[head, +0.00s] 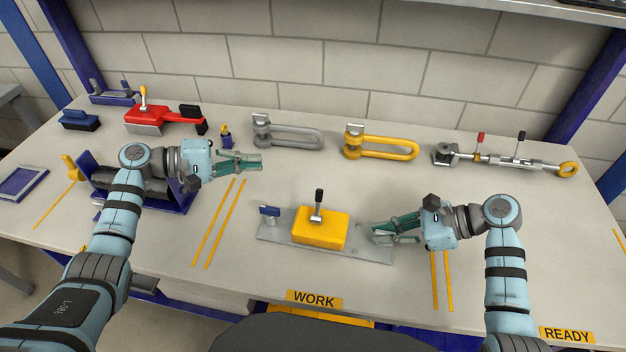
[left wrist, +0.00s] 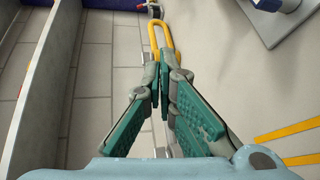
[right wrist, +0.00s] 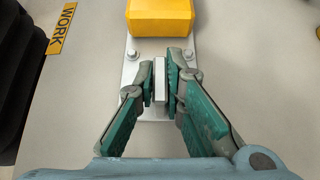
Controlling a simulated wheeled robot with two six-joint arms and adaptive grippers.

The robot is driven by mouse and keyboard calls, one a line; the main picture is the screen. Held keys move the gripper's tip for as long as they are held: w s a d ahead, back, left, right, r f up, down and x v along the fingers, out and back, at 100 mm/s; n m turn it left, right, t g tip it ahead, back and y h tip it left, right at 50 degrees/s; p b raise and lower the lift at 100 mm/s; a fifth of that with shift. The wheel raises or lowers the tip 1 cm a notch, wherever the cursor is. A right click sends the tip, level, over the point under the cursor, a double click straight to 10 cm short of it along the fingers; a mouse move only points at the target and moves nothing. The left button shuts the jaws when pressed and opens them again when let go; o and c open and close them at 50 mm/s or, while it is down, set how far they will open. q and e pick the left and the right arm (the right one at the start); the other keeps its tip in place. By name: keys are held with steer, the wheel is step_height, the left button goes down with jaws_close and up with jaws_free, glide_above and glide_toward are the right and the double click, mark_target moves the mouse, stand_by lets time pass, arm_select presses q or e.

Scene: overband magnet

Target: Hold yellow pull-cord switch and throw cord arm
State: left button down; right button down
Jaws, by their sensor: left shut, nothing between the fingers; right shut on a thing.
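The yellow pull-cord switch (head: 320,230) sits on a grey base plate (head: 374,253) in the middle of the bench. An upright lever with a black knob (head: 319,196) rises from it. A small blue-topped post (head: 270,212) stands at the plate's left end. My right gripper (head: 374,232) is shut on an upright grey tab (right wrist: 160,80) at the plate's right end, just beside the yellow box (right wrist: 160,17). My left gripper (head: 258,163) is shut and empty, in the air left of and behind the switch; its closed fingers show in the left wrist view (left wrist: 165,80).
A grey shackle (head: 290,136), a yellow shackle (head: 382,150) and a metal turnbuckle (head: 510,160) lie along the back. A red tool (head: 160,118) and a blue cradle with a dark roller (head: 90,162) are at the left. Bare bench surrounds the plate.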

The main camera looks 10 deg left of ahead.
mark_target(319, 201)
arm_select(q)
steer(key=s+d+f+n+g+h, duration=0.1)
steer(key=d+f+g+h, duration=0.1)
steer(key=d, duration=1.2)
steer(key=shift+f, duration=0.35)
